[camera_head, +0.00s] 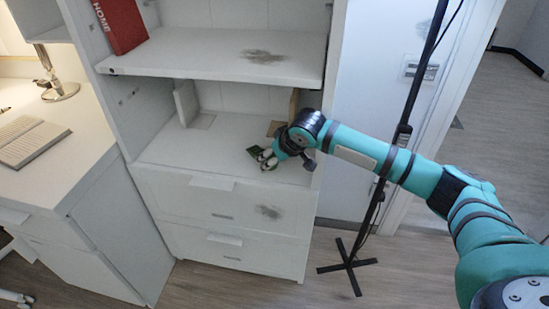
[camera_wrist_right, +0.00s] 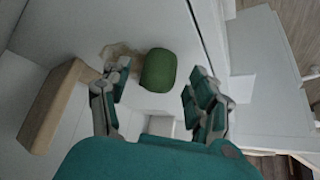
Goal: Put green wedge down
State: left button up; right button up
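The green wedge (camera_head: 253,151) is a small dark green block in the open lower compartment of the white shelf (camera_head: 225,150). In the right wrist view the wedge (camera_wrist_right: 158,70) looks rounded and lies just beyond and between the fingertips. My right gripper (camera_head: 267,158) is low over the front part of that compartment, right beside the wedge. In the wrist view the right gripper's fingers (camera_wrist_right: 158,88) are spread, with a visible gap between them and the wedge. The wedge's underside is hidden. My left gripper is not in view.
A tan wooden bookend (camera_wrist_right: 50,105) stands at the compartment's right side, close to my right gripper. A pale bookend (camera_head: 185,102) stands at the left. The upper shelf board (camera_head: 215,58) overhangs the compartment. The shelf floor between the bookends is mostly clear.

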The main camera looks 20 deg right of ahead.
jog(key=shift+r, duration=0.1)
jog(key=shift+r, duration=0.2)
jog(key=p+v, duration=0.2)
jog(key=v, duration=1)
jog(key=s+a+f+y, duration=0.1)
jog(key=s+a+f, duration=0.15)
jog(key=f, duration=0.55)
jog(key=s+a+f+n, duration=0.1)
jog(key=s+a+f, duration=0.1)
jog(key=a+f, duration=0.35)
jog(key=s+a+f+y, duration=0.1)
jog(key=s+a+f, duration=0.15)
jog(key=f, duration=0.65)
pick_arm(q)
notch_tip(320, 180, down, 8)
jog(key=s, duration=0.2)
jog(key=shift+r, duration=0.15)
pick_arm(e)
jog(key=s+d+f+g+h, duration=0.1)
jog(key=s+d+f+g, duration=0.1)
jog(key=s+f, duration=0.9)
jog(key=s+d+f+m+g+h, duration=0.1)
jog(key=s+d+f+g+h, duration=0.1)
jog(key=s+f, duration=0.9)
jog(key=s, duration=0.2)
jog(key=shift+s, duration=0.4)
jog(key=shift+d, duration=0.1)
